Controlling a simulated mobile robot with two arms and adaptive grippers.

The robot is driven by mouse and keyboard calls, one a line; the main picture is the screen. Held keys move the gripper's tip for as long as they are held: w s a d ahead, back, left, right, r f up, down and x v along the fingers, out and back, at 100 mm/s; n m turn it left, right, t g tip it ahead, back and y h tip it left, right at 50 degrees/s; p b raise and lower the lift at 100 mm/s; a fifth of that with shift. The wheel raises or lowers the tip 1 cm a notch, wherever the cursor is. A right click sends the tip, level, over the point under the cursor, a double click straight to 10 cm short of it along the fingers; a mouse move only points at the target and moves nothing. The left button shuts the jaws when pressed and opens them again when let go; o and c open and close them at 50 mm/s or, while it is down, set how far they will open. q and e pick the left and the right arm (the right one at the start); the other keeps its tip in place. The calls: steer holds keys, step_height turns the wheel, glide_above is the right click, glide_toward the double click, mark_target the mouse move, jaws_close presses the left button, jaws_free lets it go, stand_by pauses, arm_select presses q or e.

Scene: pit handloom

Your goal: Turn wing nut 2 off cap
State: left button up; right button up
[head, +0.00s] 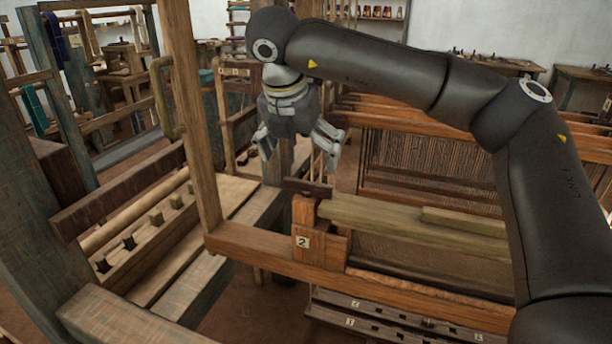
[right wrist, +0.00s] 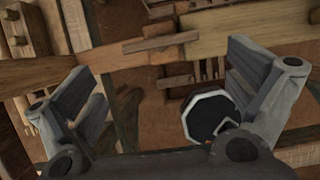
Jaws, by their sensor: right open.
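A short dark wooden crosspiece (head: 307,188), which looks like wing nut 2, lies across the top of a reddish wooden post. The block at the post's foot bears a label 2 (head: 303,241). I cannot clearly tell the cap from the post and beam. My right gripper (head: 297,150) points down just above the crosspiece, open, apart from it. In the right wrist view, the gripper (right wrist: 165,105) shows its two fingers spread wide with nothing between them. A brown wooden bar (right wrist: 162,43), probably the same crosspiece, lies beyond the fingertips. My left gripper is out of view.
A long pale beam (head: 400,216) runs right from the post. An upright wooden post (head: 190,120) stands left of my right gripper. A slotted rail (head: 390,322) with numbered labels lies low in front. A bench with several pegs (head: 140,240) is at left.

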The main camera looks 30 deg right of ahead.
mark_target(307, 183)
steer(key=p+x, duration=0.1)
steer(key=x, duration=0.6)
steer(key=shift+d+f, duration=0.1)
steer(key=shift+f, duration=0.05)
steer(key=shift+w+d+f+p, duration=0.15)
steer(key=shift+f+p, duration=0.15)
steer(key=shift+f, duration=0.15)
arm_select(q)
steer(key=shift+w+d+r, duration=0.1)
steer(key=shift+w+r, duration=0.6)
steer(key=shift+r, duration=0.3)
arm_select(e)
steer(key=c, duration=0.7)
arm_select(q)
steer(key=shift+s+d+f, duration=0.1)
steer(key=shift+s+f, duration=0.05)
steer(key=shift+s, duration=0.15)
arm_select(e)
steer(key=shift+f, duration=0.1)
